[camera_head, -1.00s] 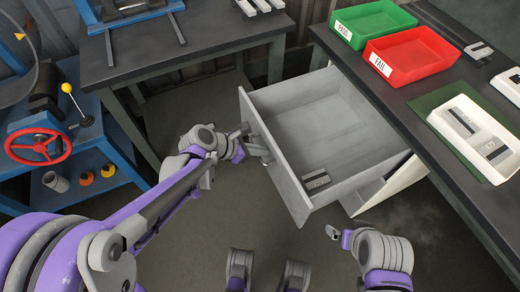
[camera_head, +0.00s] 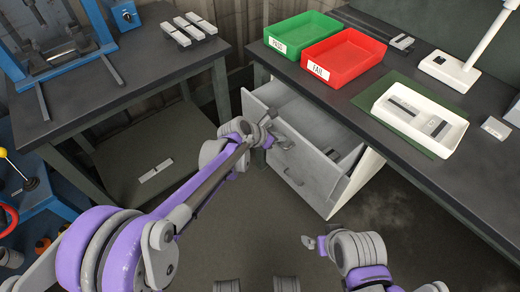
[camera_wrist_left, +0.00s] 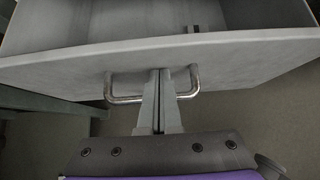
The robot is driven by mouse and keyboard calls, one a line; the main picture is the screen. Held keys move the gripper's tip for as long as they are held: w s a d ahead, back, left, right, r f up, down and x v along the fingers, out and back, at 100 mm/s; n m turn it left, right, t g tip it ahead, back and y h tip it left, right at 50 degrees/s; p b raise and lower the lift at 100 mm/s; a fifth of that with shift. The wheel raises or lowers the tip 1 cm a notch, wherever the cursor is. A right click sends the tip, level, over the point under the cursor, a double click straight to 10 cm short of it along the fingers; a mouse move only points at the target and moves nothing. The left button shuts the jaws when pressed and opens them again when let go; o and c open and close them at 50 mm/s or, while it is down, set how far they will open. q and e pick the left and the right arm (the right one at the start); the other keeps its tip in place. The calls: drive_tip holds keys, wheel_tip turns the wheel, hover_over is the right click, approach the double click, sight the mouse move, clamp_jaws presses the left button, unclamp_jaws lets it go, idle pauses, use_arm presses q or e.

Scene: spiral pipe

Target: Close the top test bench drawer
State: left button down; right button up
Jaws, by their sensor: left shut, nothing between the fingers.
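The grey top drawer (camera_head: 300,145) sticks partly out from under the right-hand test bench. Its front panel faces my left arm, and a small grey part (camera_head: 333,154) lies inside. My left gripper (camera_head: 285,141) is at the drawer's front. In the left wrist view its two fingers (camera_wrist_left: 158,85) are together and empty, between the two ends of the metal handle (camera_wrist_left: 125,99) and up against or very near the panel (camera_wrist_left: 230,65). Contact is hard to tell. My right gripper (camera_head: 309,242) is low in the head view, away from the drawer; its jaws are too small to judge.
On the bench (camera_head: 400,75) stand a green tray (camera_head: 303,30), a red tray (camera_head: 343,58) and a white tray (camera_head: 420,115). Another table (camera_head: 130,80) stands at the left. A light part (camera_head: 157,170) lies below it. Floor between them is open.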

use_arm(q)
drive_tip(key=w+d, duration=0.8)
drive_tip(key=d, duration=0.3)
drive_tip(key=shift+w+d+r+p, duration=0.15)
drive_tip(key=shift+d+p, duration=0.05)
drive_tip(key=shift+p, duration=0.2)
drive_tip(key=shift+r, duration=0.1)
